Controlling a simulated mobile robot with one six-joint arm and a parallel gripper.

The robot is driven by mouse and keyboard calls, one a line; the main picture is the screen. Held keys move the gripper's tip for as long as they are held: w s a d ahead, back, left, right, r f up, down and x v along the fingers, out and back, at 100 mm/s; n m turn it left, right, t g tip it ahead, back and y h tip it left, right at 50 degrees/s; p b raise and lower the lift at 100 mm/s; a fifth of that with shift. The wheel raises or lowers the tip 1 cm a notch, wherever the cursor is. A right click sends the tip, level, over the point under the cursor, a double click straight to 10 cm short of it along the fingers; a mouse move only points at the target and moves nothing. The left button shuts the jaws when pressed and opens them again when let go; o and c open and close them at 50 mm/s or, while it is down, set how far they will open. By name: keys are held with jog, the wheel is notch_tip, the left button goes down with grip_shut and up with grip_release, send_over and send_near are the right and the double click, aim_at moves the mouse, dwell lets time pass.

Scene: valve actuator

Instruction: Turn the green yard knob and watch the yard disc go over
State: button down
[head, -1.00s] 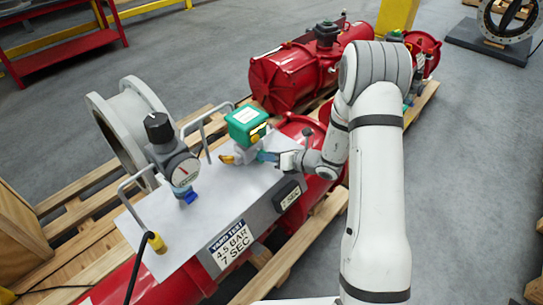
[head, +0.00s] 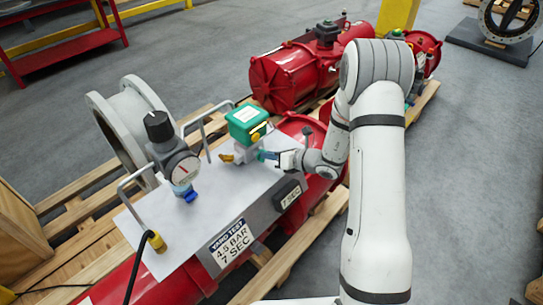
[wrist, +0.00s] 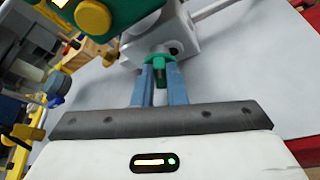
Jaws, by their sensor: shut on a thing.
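The green yard knob (wrist: 160,61) shows in the wrist view on the front of a light grey valve block (wrist: 165,32). My gripper (wrist: 159,72) has its two blue fingers shut on it, one on each side. In the head view my gripper (head: 267,156) reaches in from the right to the block, below a green box (head: 247,120) with a yellow button; the knob is mostly hidden there. A grey flanged ring (head: 112,128) stands behind the panel at the left. No disc can be made out clearly inside it.
The pale panel (head: 225,205) carries a pressure gauge (head: 183,170), grey bar handles, a yellow lever (head: 228,158) and a small dark display (head: 289,195). A black hose (head: 138,265) hangs at the front left. Red cylinders (head: 295,75) lie behind. Open floor (head: 475,160) is at the right.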

jog(key=n+b, duration=0.1)
jog(key=b, duration=0.2)
jog(key=n+t+h+b, duration=0.1)
jog(key=b, duration=0.2)
jog(key=shift+s+a+f, duration=0.2)
jog(key=b, duration=0.1)
jog(key=n+b, duration=0.1)
jog(key=b, duration=0.1)
jog(key=shift+s+a+r+n+t+h, duration=0.1)
jog(key=shift+r+n+t+h, duration=0.05)
jog(key=shift+n+t+h, duration=0.2)
jog(key=shift+r+h, duration=0.15)
jog(key=shift+h, duration=0.1)
jog(key=c, duration=1.5)
grip_release()
jog(key=shift+o, duration=0.2)
